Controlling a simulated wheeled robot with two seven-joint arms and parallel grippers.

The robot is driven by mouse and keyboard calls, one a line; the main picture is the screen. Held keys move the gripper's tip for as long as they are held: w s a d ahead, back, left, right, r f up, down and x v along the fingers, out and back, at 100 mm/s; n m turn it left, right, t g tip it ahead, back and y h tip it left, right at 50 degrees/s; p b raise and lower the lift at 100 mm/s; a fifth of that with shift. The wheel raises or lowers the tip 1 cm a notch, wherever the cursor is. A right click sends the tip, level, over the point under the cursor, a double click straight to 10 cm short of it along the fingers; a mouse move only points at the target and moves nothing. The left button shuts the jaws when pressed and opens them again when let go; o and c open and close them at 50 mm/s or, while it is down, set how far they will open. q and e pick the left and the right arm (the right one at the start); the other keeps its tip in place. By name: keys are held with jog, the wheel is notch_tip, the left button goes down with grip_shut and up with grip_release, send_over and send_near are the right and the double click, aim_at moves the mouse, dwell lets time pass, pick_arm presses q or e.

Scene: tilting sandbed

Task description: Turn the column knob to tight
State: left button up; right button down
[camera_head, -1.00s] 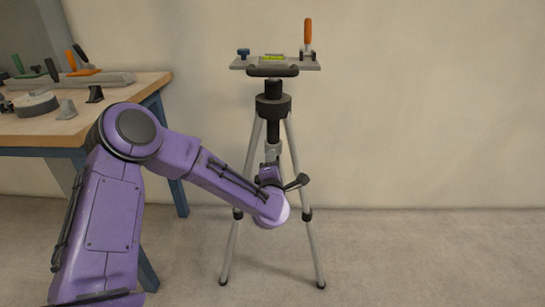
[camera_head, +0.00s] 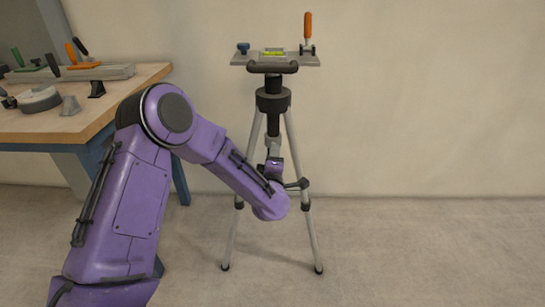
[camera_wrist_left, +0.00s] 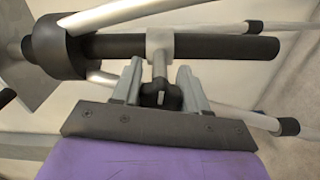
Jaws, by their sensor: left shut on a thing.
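The tripod's black centre column (camera_wrist_left: 215,47) runs across the left wrist view, with a light grey collar (camera_wrist_left: 158,42) around it. A short stem leads from the collar to the dark column knob (camera_wrist_left: 160,96), which lies between the two grey fingers of my left gripper (camera_wrist_left: 160,88). The fingers are shut on the knob. In the head view my left gripper (camera_head: 273,148) is at the column below the tripod's black hub (camera_head: 272,100), and the knob is hidden there. How far the knob is turned cannot be told. My right gripper is not in view.
The tripod's legs (camera_head: 310,235) spread on the floor around my left wrist. Its top plate (camera_head: 240,59) carries a level vial (camera_head: 273,53), a blue knob (camera_head: 243,48) and an orange-handled clamp (camera_head: 307,30). A wooden workbench (camera_head: 130,98) with tools stands left. Floor at right is clear.

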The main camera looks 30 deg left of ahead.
pick_arm(q)
jog(key=shift+d, duration=0.15)
jog(key=o, duration=1)
jog(key=shift+w, duration=0.1)
jog(key=shift+s, duration=0.25)
jog(key=p+v, duration=0.1)
jog(key=v, duration=0.9)
jog(key=shift+f, duration=0.1)
